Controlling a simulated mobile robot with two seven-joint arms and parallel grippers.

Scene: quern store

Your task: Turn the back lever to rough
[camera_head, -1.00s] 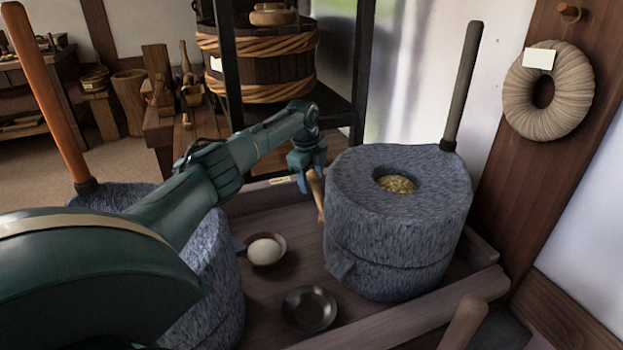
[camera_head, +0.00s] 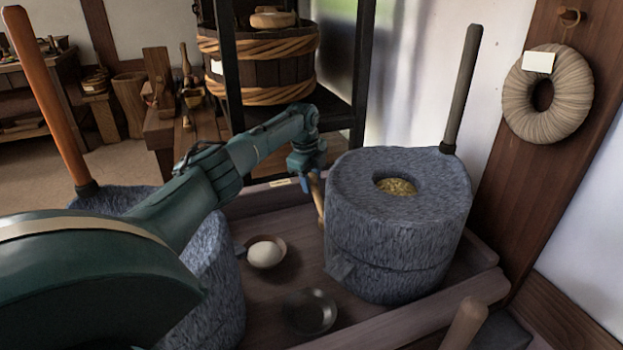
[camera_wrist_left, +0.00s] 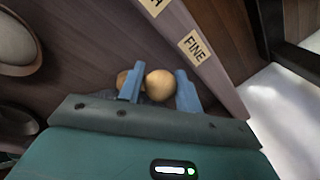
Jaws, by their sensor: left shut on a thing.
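The back lever (camera_head: 318,196) is a light wooden handle at the back of the tray, left of the right-hand millstone. My left gripper (camera_head: 311,175) reaches over the left millstone and is shut on it. In the left wrist view the lever's round wooden knob (camera_wrist_left: 160,85) sits between the two blue fingers (camera_wrist_left: 158,92). A second rounded wooden piece shows partly behind the left finger. A FINE label (camera_wrist_left: 195,46) is on the rail close to the knob. Another label (camera_wrist_left: 154,5) is cut off by the frame's top edge. My right gripper is not in view.
The right millstone (camera_head: 395,235) holds grain and has an upright dark handle (camera_head: 463,88). The left millstone (camera_head: 222,262) has an orange handle (camera_head: 48,95). A bowl with an egg-like white thing (camera_head: 265,253) and a dark dish (camera_head: 310,311) lie between them. Another wooden handle (camera_head: 467,322) stands at front right.

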